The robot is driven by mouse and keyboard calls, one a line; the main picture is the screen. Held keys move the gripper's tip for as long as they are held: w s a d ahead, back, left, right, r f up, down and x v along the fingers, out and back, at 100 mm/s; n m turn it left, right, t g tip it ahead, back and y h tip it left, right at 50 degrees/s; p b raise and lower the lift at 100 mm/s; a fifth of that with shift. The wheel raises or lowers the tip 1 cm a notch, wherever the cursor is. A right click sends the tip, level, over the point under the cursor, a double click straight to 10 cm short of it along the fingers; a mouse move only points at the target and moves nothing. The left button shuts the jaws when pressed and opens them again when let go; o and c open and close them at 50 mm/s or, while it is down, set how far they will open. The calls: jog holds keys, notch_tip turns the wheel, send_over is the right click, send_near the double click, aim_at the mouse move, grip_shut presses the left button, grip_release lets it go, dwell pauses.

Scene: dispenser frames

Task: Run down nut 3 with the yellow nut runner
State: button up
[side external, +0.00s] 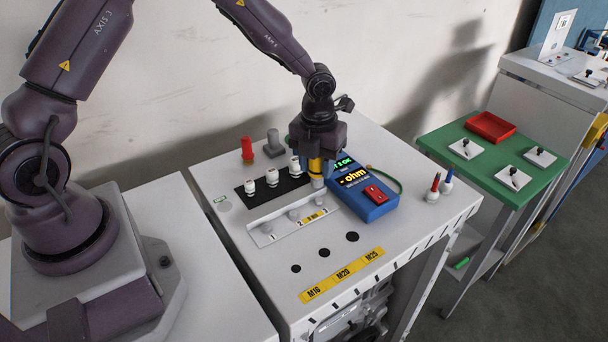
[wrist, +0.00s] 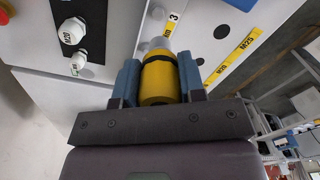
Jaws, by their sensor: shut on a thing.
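My gripper (side external: 318,148) is shut on the yellow nut runner (side external: 316,166) and holds it upright over the right end of the numbered strip (side external: 262,238). In the wrist view the blue fingers clasp the runner's yellow body (wrist: 160,80), which has a dark band. The runner's grey lower end (side external: 317,183) is just above or touching the third grey nut (side external: 318,201); I cannot tell which. In the wrist view the label "3" (wrist: 174,17) shows beside the runner's far end. The runner's body mostly hides nut 3 there.
A blue meter (side external: 372,211) with a red switch stands close to the right of the runner. A black panel (side external: 248,194) with white fittings lies to the left. A red tool (side external: 247,150) and a grey one (side external: 273,145) stand behind. The table front has holes and a yellow label strip (side external: 342,275).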

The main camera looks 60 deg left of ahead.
aim_at(320, 182)
jog(key=shift+w+a+r, duration=0.2)
jog(key=shift+w, duration=0.4)
jog(key=shift+f, duration=2.6)
jog(key=shift+s+f, duration=0.1)
jog(key=shift+f, duration=0.35)
dwell(1.0)
jog(key=shift+r, duration=3.15)
